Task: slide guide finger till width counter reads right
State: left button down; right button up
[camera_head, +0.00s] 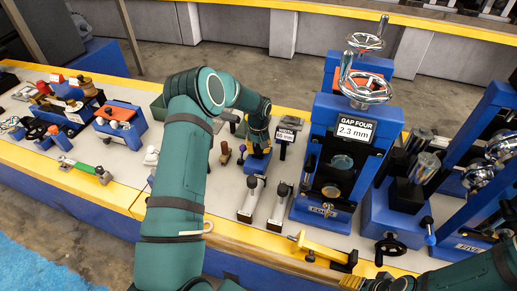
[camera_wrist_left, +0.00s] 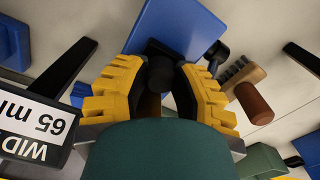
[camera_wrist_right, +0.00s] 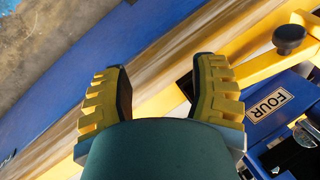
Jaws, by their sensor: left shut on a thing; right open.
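My left gripper (camera_head: 258,140) is shut on a dark upright knob (camera_wrist_left: 159,72), taken to be the guide finger's grip, above a blue block (camera_head: 257,161). The left wrist view shows the yellow-padded fingers (camera_wrist_left: 160,82) on both sides of the knob, with the blue block (camera_wrist_left: 178,28) beneath. The width counter (camera_head: 287,134) stands just right of the gripper. In the left wrist view the counter (camera_wrist_left: 40,125) appears upside down and reads 65 mm. My right gripper (camera_wrist_right: 160,78) is open and empty over the bench's front edge.
The blue roll stand (camera_head: 335,150) with a handwheel carries a display (camera_head: 356,130) reading GAP FOUR 2.3 mm. A yellow bracket (camera_head: 322,252) lies at the bench front. Two metal rails (camera_head: 264,203) lie before the left gripper. A brown-handled tool (camera_wrist_left: 253,103) stands close beside it.

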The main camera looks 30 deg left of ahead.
aim_at(258, 148)
pick_arm(q)
jog(key=c, duration=1)
grip_release()
notch_tip(258, 148, up, 12)
